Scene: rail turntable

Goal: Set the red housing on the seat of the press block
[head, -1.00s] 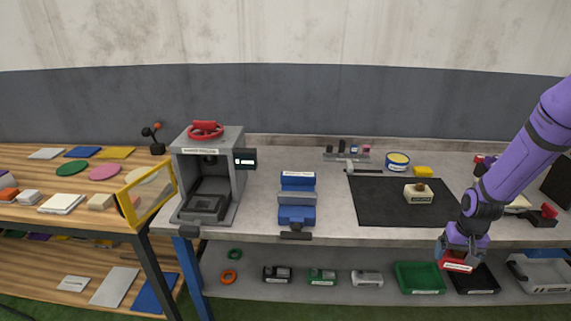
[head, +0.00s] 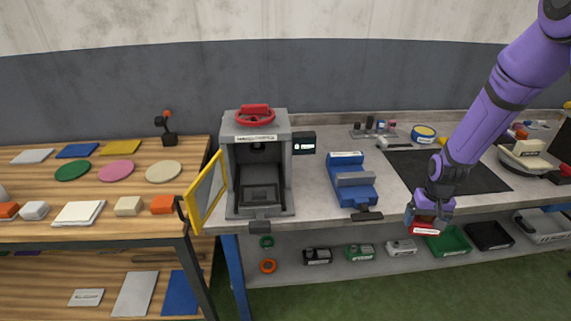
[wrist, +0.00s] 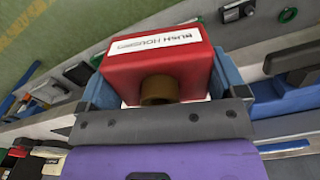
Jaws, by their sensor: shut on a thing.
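The red housing (wrist: 157,62) is a red block with a white label and a brown round boss. It also shows in the head view (head: 424,226), in front of the bench's front edge. My gripper (head: 428,212) is shut on it, with a blue-grey finger on each side in the wrist view. The likely press block is the grey press (head: 283,175) with a red handwheel (head: 255,116) on top, left of my gripper. Its yellow-framed door (head: 206,195) stands open to the left. The grey seat (head: 259,197) inside it looks empty.
A blue fixture (head: 349,180) stands on the bench between the press and my gripper. A black mat (head: 405,165) lies behind my arm. A green tray (head: 449,241) and several small parts lie on the lower shelf. A wooden table (head: 100,222) adjoins at left.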

